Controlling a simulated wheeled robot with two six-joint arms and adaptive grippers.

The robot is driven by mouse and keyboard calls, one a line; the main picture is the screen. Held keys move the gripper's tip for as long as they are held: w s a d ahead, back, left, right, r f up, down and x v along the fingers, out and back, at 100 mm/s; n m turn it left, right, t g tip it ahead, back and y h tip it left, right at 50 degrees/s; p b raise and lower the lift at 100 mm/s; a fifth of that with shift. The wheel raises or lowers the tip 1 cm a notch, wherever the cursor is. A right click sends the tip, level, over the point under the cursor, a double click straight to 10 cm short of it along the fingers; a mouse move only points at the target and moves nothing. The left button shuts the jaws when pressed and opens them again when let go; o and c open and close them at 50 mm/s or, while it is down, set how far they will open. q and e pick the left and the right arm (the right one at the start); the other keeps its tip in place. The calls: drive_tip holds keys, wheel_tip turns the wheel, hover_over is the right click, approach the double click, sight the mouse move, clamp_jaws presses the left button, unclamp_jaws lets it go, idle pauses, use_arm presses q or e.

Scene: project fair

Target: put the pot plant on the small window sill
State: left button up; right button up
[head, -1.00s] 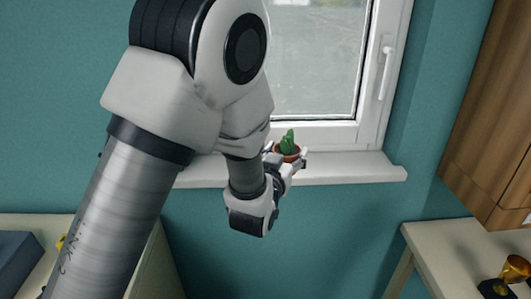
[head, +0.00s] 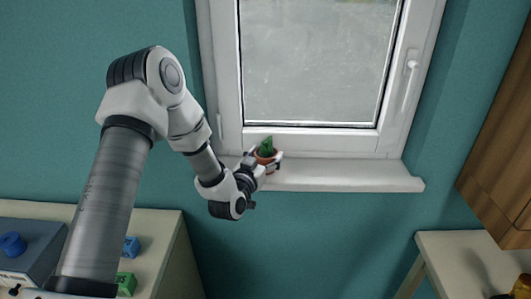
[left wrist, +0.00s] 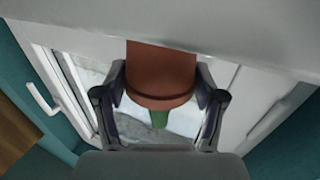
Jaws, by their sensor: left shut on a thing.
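The pot plant is a small green cactus in a terracotta pot (head: 265,158), upright at the left part of the white window sill (head: 345,176). My left gripper (head: 264,163) is shut around the pot, coming from the front left. In the left wrist view, which is upside down, the pot (left wrist: 162,72) sits between the two dark fingers, with the green plant (left wrist: 159,119) below it. The pot's base meets the pale sill (left wrist: 240,32) there; I cannot tell whether it rests on it or is just above. My right gripper is not in view.
A window (head: 318,60) with a handle stands behind the sill. The sill is bare to the right of the pot. A wooden cabinet (head: 505,150) hangs at the right above a pale table (head: 475,262). A left table holds a blue-grey box and blue and green blocks.

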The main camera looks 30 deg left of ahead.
use_arm(q)
drive_tip(key=shift+f, duration=0.1)
drive_tip(key=shift+s+f+b, duration=0.1)
drive_tip(key=shift+s+b, duration=0.05)
drive_tip(key=shift+b, duration=0.15)
drive_tip(key=o, duration=1.3)
